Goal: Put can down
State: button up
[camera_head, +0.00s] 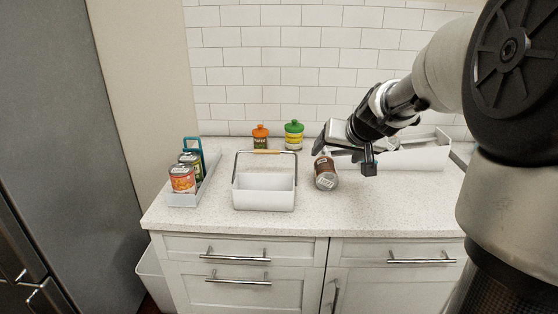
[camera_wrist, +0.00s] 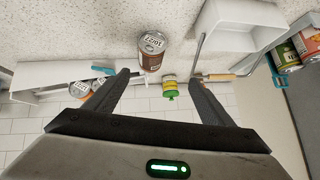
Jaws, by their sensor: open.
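In the wrist view the can (camera_wrist: 153,52) shows between and beyond my fingertips. My gripper (camera_head: 345,160) is just above and to the right of the can in the head view. In the wrist view its two fingers (camera_wrist: 159,78) are spread wide, with nothing clamped between them. Whether a finger touches the can is unclear.
A white handled caddy (camera_head: 264,199) stands left of the can. A grey tray (camera_head: 184,200) with cans is farther left. Orange (camera_head: 260,137) and green-lidded (camera_head: 293,135) jars stand by the wall. A white holder (camera_head: 415,157) is behind my arm. The front counter strip is clear.

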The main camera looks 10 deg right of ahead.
aim_at(330, 169)
jog(key=x, duration=0.4)
jog(key=d+b+x, duration=0.1)
jog(key=x, duration=0.3)
jog(key=b+x, duration=0.1)
jog(key=x, duration=0.2)
jog(key=shift+s+d+f, duration=0.1)
jog(key=shift+d+f, duration=0.35)
jog(key=shift+f, duration=0.2)
jog(key=b+x, duration=0.1)
jog(key=x, duration=0.4)
jog(key=shift+d+f, duration=0.15)
jog(key=shift+f, duration=0.15)
jog(key=shift+r, duration=0.1)
jog(key=c, duration=1.5)
